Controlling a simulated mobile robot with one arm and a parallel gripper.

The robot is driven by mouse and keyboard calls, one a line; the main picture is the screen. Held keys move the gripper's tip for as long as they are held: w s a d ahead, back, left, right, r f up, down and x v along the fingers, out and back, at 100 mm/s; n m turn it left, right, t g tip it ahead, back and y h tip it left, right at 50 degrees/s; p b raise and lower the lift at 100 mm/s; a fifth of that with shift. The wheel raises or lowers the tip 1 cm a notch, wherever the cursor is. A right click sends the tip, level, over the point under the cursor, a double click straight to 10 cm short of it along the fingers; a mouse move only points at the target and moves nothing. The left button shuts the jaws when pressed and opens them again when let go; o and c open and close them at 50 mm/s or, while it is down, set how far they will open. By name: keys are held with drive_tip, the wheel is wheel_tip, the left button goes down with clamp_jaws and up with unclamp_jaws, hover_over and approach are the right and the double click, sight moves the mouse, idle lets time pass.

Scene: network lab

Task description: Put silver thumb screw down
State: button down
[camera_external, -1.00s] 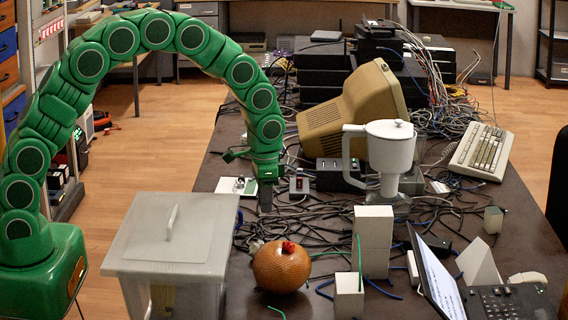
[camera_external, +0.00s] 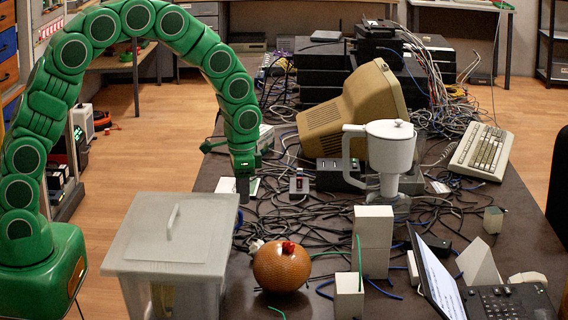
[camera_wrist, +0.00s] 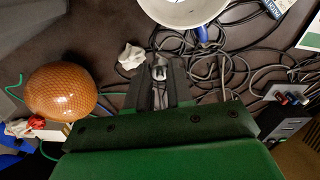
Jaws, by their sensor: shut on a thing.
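My gripper (camera_external: 243,192) hangs over the dark table, behind and to the right of the lidded grey box in the external view. In the wrist view my gripper (camera_wrist: 159,72) has its two dark fingers close together. A small silver piece, apparently the silver thumb screw (camera_wrist: 159,73), shows between the fingertips. The screw is too small to make out in the external view. Cables lie on the table beneath the fingers.
A lidded grey box (camera_external: 170,250) and an orange dimpled ball (camera_external: 281,268) stand in front. Tangled cables (camera_external: 300,215) cover the middle. A beige monitor (camera_external: 350,110) and white jug (camera_external: 388,150) stand right. A crumpled white piece (camera_wrist: 131,57) lies near my fingers.

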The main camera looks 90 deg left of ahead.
drive_tip(key=s+a+m, duration=0.1)
drive_tip(key=s+a, duration=0.4)
drive_tip(key=a, duration=0.4)
drive_tip(key=s+a+r, duration=0.1)
drive_tip(key=s+a, duration=0.4)
drive_tip(key=a, duration=0.4)
drive_tip(key=s+a+m, duration=0.1)
drive_tip(key=s+a, duration=0.4)
drive_tip(key=a, duration=0.4)
approach(231, 185)
drive_tip(key=shift+s+d+f, duration=0.1)
drive_tip(key=shift+s+d, duration=0.6)
drive_tip(key=shift+d, duration=0.15)
drive_tip(key=shift+w+a+f, duration=0.3)
drive_tip(key=shift+a+f, duration=0.1)
drive_tip(key=shift+f, duration=0.15)
drive_tip(key=shift+w+a+f, duration=0.3)
drive_tip(key=shift+a+f, duration=0.1)
drive_tip(key=shift+f, duration=0.2)
drive_tip(key=shift+a+f, duration=0.1)
drive_tip(key=shift+w+a+f, duration=0.1)
drive_tip(key=shift+a+f, duration=0.05)
drive_tip(key=shift+f, duration=1.65)
drive_tip(key=shift+f, duration=0.15)
